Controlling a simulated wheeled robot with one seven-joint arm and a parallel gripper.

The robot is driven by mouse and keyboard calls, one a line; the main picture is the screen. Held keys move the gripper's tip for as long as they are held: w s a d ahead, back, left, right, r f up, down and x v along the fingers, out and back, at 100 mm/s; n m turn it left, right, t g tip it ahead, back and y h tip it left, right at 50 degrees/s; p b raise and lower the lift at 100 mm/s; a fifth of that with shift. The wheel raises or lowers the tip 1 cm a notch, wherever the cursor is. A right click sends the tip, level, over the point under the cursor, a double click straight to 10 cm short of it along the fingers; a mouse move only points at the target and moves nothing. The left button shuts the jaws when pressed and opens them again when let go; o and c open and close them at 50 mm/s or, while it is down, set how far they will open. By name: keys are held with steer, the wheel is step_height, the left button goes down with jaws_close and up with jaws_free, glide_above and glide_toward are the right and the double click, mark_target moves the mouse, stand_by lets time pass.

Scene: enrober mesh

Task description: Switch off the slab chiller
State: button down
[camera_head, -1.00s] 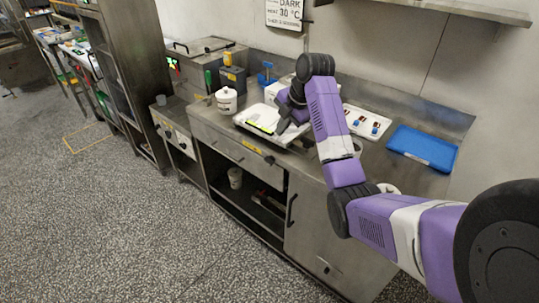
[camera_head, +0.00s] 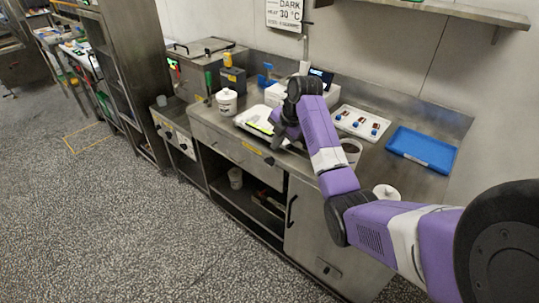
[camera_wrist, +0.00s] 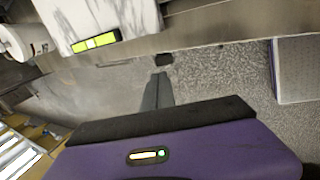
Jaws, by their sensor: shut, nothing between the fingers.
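A white slab (camera_head: 250,117) lies on the steel counter, with a bright yellow-green strip (camera_head: 259,127) along its front. The wrist view shows the slab (camera_wrist: 95,15) as grey-veined, like marble, with the strip (camera_wrist: 96,42) beside it. A small black square piece (camera_wrist: 164,59), perhaps a switch, sits at the counter's front edge; its setting cannot be read. My gripper (camera_head: 275,142) is low at the counter front, right of the slab. In the wrist view, my gripper (camera_wrist: 160,76) has its fingers together and empty, tips just short of the black piece. No chiller marking is legible.
A white lidded pot (camera_head: 227,101) stands left of the slab. A white tray (camera_head: 361,122) with small items, a dark-filled cup (camera_head: 351,148) and a blue tray (camera_head: 423,148) are to the right. The counter has an open shelf below; the floor in front is clear.

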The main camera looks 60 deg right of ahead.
mark_target(267, 160)
steer(key=p+x, duration=0.1)
steer(key=x, duration=0.6)
steer(key=shift+w+f, duration=0.15)
steer(key=shift+f, duration=0.25)
